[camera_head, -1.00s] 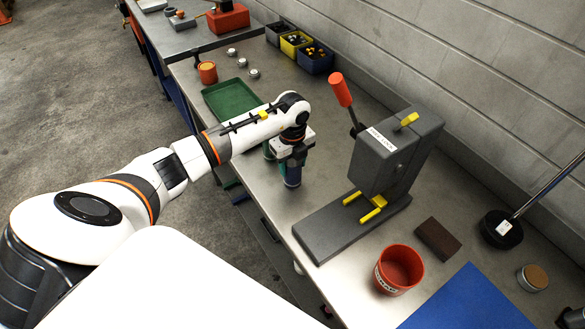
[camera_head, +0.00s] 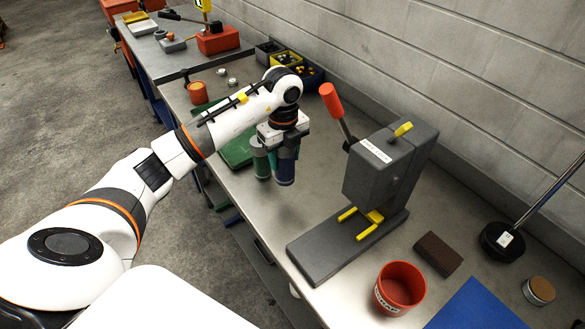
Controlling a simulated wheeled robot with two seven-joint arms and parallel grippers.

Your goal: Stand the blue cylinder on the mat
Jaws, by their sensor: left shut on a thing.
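The blue cylinder (camera_head: 286,175) is upright in my left gripper (camera_head: 276,158), which points down and is shut on it. Its lower end shows below the fingers, with a dark shadow on the bench beneath, so it seems held a little above the surface. The blue mat (camera_head: 478,308) lies flat at the lower right, well away from the gripper and cut off by the frame edge. My right gripper is not in view.
A grey press (camera_head: 385,180) with a red-handled lever stands between gripper and mat. A red pot (camera_head: 399,287), a brown block (camera_head: 438,253) and a round black stand base (camera_head: 501,242) sit near the mat. A green tray (camera_head: 237,152) lies behind the arm. Bins line the wall.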

